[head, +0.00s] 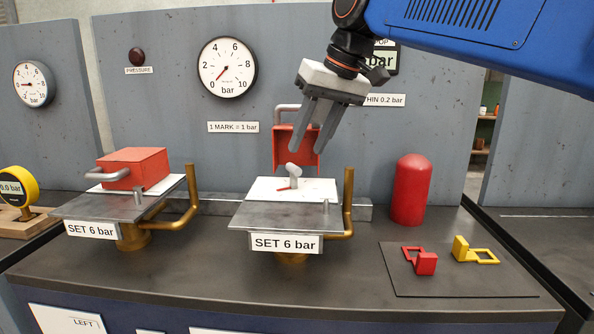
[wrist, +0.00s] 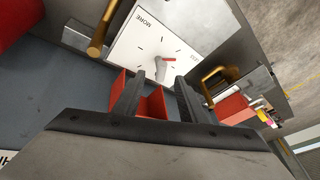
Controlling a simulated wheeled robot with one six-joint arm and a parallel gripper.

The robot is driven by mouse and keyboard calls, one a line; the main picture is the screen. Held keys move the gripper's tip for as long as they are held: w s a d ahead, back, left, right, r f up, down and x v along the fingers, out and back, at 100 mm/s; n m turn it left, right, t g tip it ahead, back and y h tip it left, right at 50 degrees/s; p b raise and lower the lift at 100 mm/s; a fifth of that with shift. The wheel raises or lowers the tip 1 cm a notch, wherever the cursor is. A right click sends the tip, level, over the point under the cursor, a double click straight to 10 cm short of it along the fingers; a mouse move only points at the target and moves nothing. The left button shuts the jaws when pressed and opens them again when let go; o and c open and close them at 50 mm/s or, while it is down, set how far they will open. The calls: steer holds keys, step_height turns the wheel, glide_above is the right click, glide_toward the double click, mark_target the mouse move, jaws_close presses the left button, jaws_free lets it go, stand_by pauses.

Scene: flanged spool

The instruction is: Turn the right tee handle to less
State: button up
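The right tee handle (head: 293,172) is light grey and stands on a white plate (head: 318,189) above the right "SET 6 bar" sign. A small red pointer (head: 283,189) lies at its foot. In the wrist view the tee handle (wrist: 160,66) sits amid tick marks on the white plate (wrist: 137,42), with "MORE" at one side and a word at the other that looks like "LESS", partly cut off. My gripper (head: 310,143) is open and empty, above and apart from the tee handle. Its fingers (wrist: 160,78) show spread in the wrist view.
An open red cover (head: 281,150) stands behind the handle. A brass pipe (head: 348,200) rises at its right. The left station has a closed red cover (head: 135,168). A red cylinder (head: 411,190) stands right. The central gauge (head: 227,66) reads near 0 bar.

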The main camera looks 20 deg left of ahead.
mark_target(296, 170)
steer(key=x, duration=0.8)
steer(key=shift+a, duration=0.15)
jaws_close()
